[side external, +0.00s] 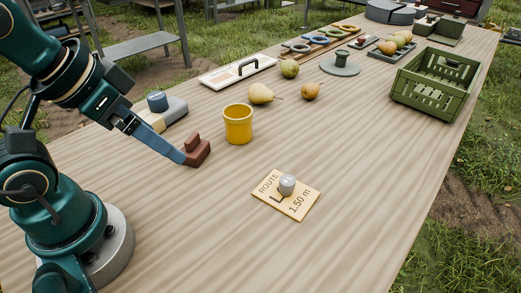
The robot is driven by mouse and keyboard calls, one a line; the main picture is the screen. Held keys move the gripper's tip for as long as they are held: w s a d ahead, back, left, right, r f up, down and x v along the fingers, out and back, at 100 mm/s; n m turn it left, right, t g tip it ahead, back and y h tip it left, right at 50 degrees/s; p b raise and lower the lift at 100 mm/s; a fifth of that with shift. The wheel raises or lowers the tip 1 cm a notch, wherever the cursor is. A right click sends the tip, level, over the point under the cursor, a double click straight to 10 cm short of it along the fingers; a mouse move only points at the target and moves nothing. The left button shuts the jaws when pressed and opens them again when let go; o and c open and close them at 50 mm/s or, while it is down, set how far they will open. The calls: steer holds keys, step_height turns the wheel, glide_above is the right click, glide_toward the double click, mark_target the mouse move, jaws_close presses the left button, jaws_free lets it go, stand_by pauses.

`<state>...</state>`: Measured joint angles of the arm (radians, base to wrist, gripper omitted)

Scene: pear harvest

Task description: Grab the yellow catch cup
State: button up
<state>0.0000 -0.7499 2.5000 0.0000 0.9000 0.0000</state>
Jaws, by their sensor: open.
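The yellow catch cup (238,127) stands upright on the wooden table, with its open top facing up. My gripper (188,155) reaches down from the left and ends to the left of the cup, low over the table. It is open and apart from the cup, with nothing seen between its fingers. A red-brown block-like piece (200,151) shows at the end of the blue finger; I cannot tell whether it is part of the gripper or a separate thing.
Pears (261,94) lie just behind the cup. A route card (295,207) with a metal knob lies in front, to the right. A green crate (436,85) stands at right. The table's middle right is clear.

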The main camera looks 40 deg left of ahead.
step_height(320, 180, up, 5)
steer(key=m+t+y, duration=0.1)
steer(key=m+y, duration=1)
steer(key=m, duration=1.3)
glide_above(242, 129)
steer(key=a, duration=0.1)
steer(key=shift+t+y, duration=0.3)
steer(key=f, duration=1.9)
steer(key=shift+w, duration=0.25)
steer(key=shift+w+a+f, duration=0.15)
steer(key=shift+a+f, duration=0.1)
steer(key=shift+f, duration=0.1)
steer(key=shift+x, duration=2.25)
